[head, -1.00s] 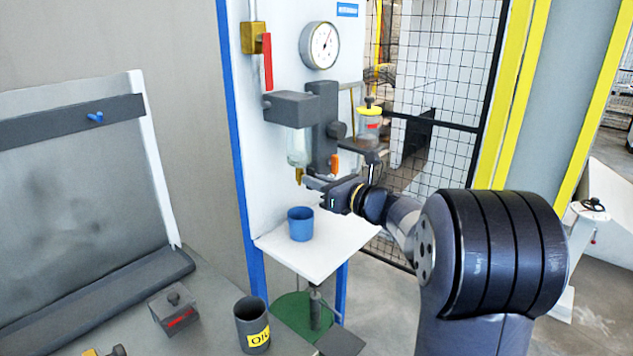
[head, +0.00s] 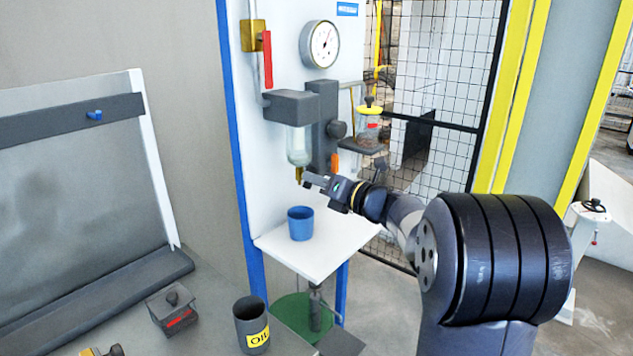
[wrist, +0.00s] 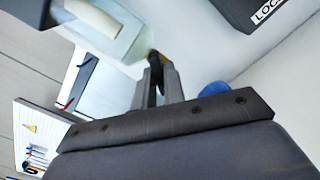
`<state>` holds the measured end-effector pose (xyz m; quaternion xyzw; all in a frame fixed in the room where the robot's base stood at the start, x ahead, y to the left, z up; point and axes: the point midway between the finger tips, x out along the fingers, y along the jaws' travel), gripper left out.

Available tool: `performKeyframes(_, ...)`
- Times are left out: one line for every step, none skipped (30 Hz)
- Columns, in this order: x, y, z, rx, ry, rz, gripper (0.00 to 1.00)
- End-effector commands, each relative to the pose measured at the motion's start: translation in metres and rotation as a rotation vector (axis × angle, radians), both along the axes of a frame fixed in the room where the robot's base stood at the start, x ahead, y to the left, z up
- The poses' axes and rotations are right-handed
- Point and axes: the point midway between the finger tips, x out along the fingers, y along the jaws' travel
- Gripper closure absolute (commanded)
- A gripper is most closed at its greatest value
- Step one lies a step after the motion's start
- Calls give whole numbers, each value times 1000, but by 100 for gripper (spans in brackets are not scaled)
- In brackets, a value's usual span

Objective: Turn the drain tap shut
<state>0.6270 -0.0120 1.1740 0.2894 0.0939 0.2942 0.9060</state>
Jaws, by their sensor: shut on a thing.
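The drain tap (head: 298,174) is a small brass fitting under the clear bowl (head: 299,145) of the grey unit on the white panel. My gripper (head: 307,179) reaches in from the right and its fingertips are at the tap. In the wrist view, my gripper (wrist: 156,74) has its fingers close together on the tap (wrist: 153,56), just below the bowl (wrist: 115,27). The fingers hide most of the tap there, so I cannot tell its turn angle.
A blue cup (head: 301,224) stands on the white shelf (head: 318,252) below the tap. An orange lever (head: 334,163) and a small jar (head: 368,128) on a bracket are close by on the right. A pressure gauge (head: 322,45) is above.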

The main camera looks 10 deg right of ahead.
Motion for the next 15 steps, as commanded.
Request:
performKeyframes(0, 0, 0, 37, 28, 1, 100)
performKeyframes(0, 0, 0, 59, 44, 1, 100)
performKeyframes(0, 0, 0, 91, 67, 1, 100)
performKeyframes(0, 0, 0, 114, 83, 1, 100)
performKeyframes(0, 0, 1, 136, 100, 1, 100)
performKeyframes(0, 0, 1, 168, 123, 1, 100)
performKeyframes(0, 0, 1, 191, 139, 1, 100)
performKeyframes(0, 0, 1, 213, 156, 1, 100)
performKeyframes(0, 0, 1, 245, 179, 1, 100)
performKeyframes(0, 0, 1, 267, 195, 1, 100)
performKeyframes(0, 0, 1, 291, 212, 1, 100)
performKeyframes(0, 0, 1, 322, 234, 1, 100)
performKeyframes(0, 0, 1, 345, 252, 1, 100)
performKeyframes(0, 0, 1, 368, 268, 1, 100)
performKeyframes(0, 0, 1, 398, 291, 1, 100)
